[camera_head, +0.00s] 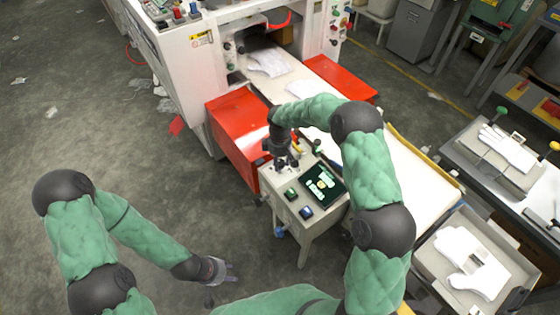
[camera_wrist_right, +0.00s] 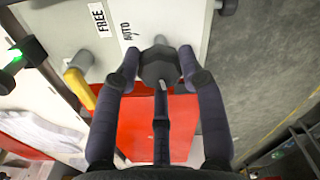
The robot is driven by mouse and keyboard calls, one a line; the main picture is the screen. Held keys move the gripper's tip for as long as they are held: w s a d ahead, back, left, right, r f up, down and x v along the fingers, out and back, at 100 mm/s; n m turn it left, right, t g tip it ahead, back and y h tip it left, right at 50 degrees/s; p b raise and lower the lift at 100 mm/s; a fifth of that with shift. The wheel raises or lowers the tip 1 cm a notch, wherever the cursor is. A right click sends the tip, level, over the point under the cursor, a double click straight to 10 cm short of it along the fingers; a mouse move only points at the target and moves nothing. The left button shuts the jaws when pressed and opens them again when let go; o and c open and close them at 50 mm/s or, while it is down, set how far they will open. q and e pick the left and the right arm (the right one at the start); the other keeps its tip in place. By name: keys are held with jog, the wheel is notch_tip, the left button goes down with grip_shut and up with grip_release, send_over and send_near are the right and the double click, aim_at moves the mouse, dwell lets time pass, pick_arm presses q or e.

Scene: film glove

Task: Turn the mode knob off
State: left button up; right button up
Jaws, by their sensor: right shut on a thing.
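The mode knob (camera_wrist_right: 160,66) is a dark, many-sided knob on a pale control panel (camera_wrist_right: 170,20), seen in the right wrist view. Labels reading FREE and AUTO are printed beside it, and a pale pointer line on the knob points toward the bottom of that view. My right gripper (camera_wrist_right: 158,68) is shut on the knob, a finger at each side. In the head view my right gripper (camera_head: 285,162) is over the far left part of the control box (camera_head: 279,208) and hides the knob. My left gripper (camera_head: 222,280) hangs low over the floor, with nothing visible in it.
The box carries a dark screen (camera_head: 323,184), a green button (camera_head: 291,194) and a blue button (camera_head: 306,212). A yellow lever (camera_wrist_right: 78,80) is beside the knob. Red guards (camera_head: 240,130) and a white machine (camera_head: 185,75) stand behind. Floor at left is mostly clear.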

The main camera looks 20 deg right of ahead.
aim_at(280, 162)
jog(key=o, duration=1.1)
jog(key=shift+f, duration=0.1)
jog(key=shift+o, duration=0.2)
jog(key=shift+w+r, duration=0.1)
jog(key=shift+r, duration=0.55)
notch_tip(280, 162, up, 11)
jog(key=shift+f, duration=0.15)
